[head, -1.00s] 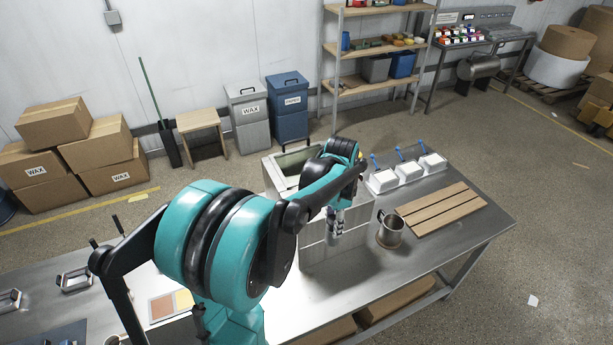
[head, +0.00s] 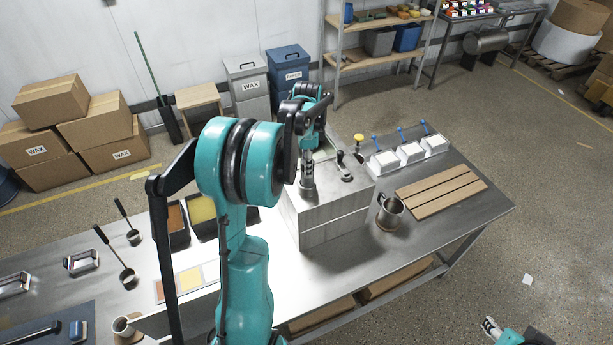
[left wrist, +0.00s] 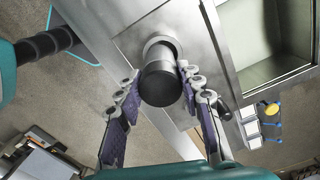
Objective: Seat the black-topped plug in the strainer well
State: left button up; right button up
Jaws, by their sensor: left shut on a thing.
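The black-topped plug (left wrist: 158,84) is a short cylinder in the left wrist view, its black end facing the camera. My left gripper (left wrist: 160,88) is shut on it, a finger on each side. Behind the plug is the round metal rim of the well (left wrist: 160,43) in a steel plate. The plug overlaps this opening, and I cannot tell how deep it sits. In the head view my left gripper (head: 308,185) points down over the left part of the steel box (head: 335,222). My right gripper (head: 491,327) shows only partly at the lower right.
A metal mug (head: 391,212), slatted board (head: 440,187) and white blue-handled blocks (head: 410,153) are to the right. Ladles and trays of wax-like colour (head: 203,208) lie left.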

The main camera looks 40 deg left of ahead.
pick_arm(q)
jog(key=shift+a+f, duration=0.15)
jog(key=shift+a, duration=0.05)
jog(key=shift+c, duration=0.5)
jog(key=shift+d+f, duration=0.1)
jog(key=shift+f, duration=0.05)
grip_shut()
notch_tip(320, 180, down, 4)
jog(key=shift+r+b, duration=0.1)
jog(key=shift+b, duration=1.1)
jog(key=o, duration=1.1)
grip_release()
jog(key=shift+c, duration=0.2)
jog(key=shift+o, duration=1.1)
jog(key=shift+w, duration=0.15)
